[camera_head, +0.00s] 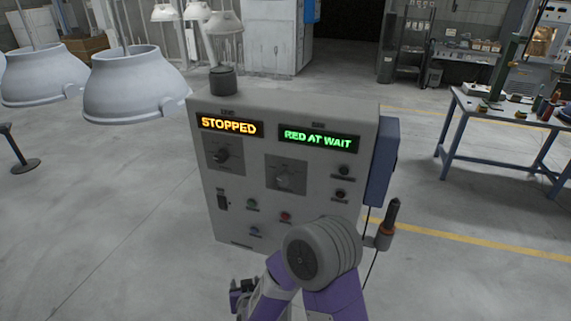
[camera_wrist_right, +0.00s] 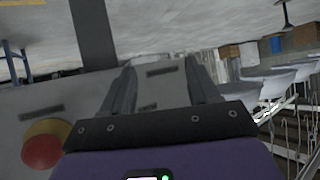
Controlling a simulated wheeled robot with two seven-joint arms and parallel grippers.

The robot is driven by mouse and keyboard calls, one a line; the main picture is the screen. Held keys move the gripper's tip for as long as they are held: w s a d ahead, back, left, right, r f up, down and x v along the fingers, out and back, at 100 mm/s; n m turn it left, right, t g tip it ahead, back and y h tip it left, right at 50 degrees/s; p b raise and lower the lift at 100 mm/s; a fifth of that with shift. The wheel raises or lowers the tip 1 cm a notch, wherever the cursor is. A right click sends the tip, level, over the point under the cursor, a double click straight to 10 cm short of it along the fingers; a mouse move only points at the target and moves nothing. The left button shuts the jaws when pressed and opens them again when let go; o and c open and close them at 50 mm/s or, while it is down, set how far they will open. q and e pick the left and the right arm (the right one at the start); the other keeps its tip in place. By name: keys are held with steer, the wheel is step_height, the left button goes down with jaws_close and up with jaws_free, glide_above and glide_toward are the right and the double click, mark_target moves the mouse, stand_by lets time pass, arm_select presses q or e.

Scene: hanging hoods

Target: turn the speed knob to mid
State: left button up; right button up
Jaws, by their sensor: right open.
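The grey control box (camera_head: 245,225) stands upright in the middle of the head view. A purple arm of mine covers the lower right of the box. My right gripper (camera_wrist_right: 160,82) is open in the right wrist view, with nothing between its fingers. A grey surface with dark label strips lies beyond them. My left gripper is not in view.
The displays read STOPPED (camera_head: 229,126) and RED AT WAIT (camera_head: 318,139). A red mushroom button (camera_wrist_right: 43,150) is at lower left in the right wrist view. White hoods (camera_head: 135,88) hang to the box's left. A workbench (camera_head: 510,128) stands at right.

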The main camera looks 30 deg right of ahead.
steer(key=d+r+m+t+h+p, duration=0.1)
steer(key=d+r+h+p, duration=0.15)
steer(key=r, duration=0.75)
steer(key=d+r+m+t+h+p, duration=0.1)
steer(key=r+m+h, duration=0.15)
steer(key=r, duration=0.75)
steer(key=m+g+h+p, duration=0.1)
steer(key=m+h+p, duration=0.1)
steer(key=h, duration=0.3)
glide_toward(282, 182)
steer(key=w, duration=0.1)
steer(key=shift+m+h, duration=0.25)
steer(key=shift+h, duration=0.05)
steer(key=x, duration=0.4)
steer(key=p+x, duration=0.1)
steer(key=x, duration=0.3)
steer(key=shift+s+d+f, duration=0.15)
steer(key=shift+s+d, duration=0.05)
steer(key=shift+s, duration=0.05)
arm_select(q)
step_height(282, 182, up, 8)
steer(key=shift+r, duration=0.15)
